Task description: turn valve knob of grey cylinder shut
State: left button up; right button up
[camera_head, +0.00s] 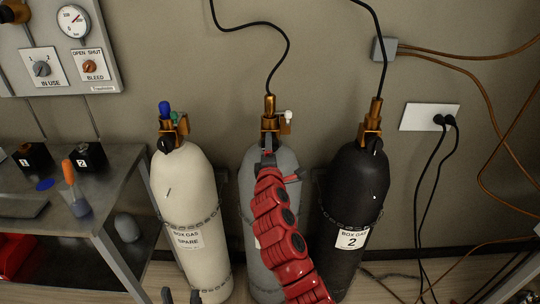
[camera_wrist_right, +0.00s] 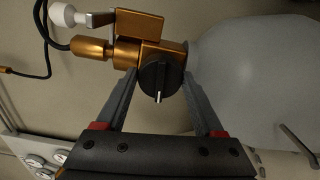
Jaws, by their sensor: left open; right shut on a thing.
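The grey cylinder (camera_head: 247,180) stands in the middle of three, with a brass valve (camera_head: 270,123) on top. My red right arm reaches up in front of it and hides much of its body. My right gripper (camera_head: 267,148) is at the valve. In the right wrist view the black round knob (camera_wrist_right: 158,75) sits on the brass valve body (camera_wrist_right: 128,54), with a pale pointer mark. My right gripper's fingers (camera_wrist_right: 160,82) are shut on the knob, one on each side. My left gripper (camera_head: 181,297) is open and empty at the bottom edge, low in front of the white cylinder.
A white cylinder (camera_head: 190,190) labelled SPARE stands left and a black cylinder (camera_head: 352,185) labelled 2 right, both close by. Chains cross the cylinders. A metal bench (camera_head: 115,180) is at the left, below a wall panel (camera_head: 60,50) with gauge and switches. Black hoses rise from two valves.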

jog(key=m+b, duration=0.9)
jog(key=b, duration=0.2)
jog(key=m+b, duration=0.5)
jog(key=shift+f+m, duration=0.3)
jog(key=m+b, duration=0.3)
jog(key=shift+r, duration=0.15)
jog(key=shift+m+b, duration=0.6)
jog(key=shift+m, duration=0.2)
jog(key=o, duration=1.4)
jog(key=shift+r, duration=0.1)
jog(key=shift+c, duration=0.2)
jog(key=shift+s, duration=0.1)
jog(key=s+p, duration=0.1)
jog(key=s, duration=1.6)
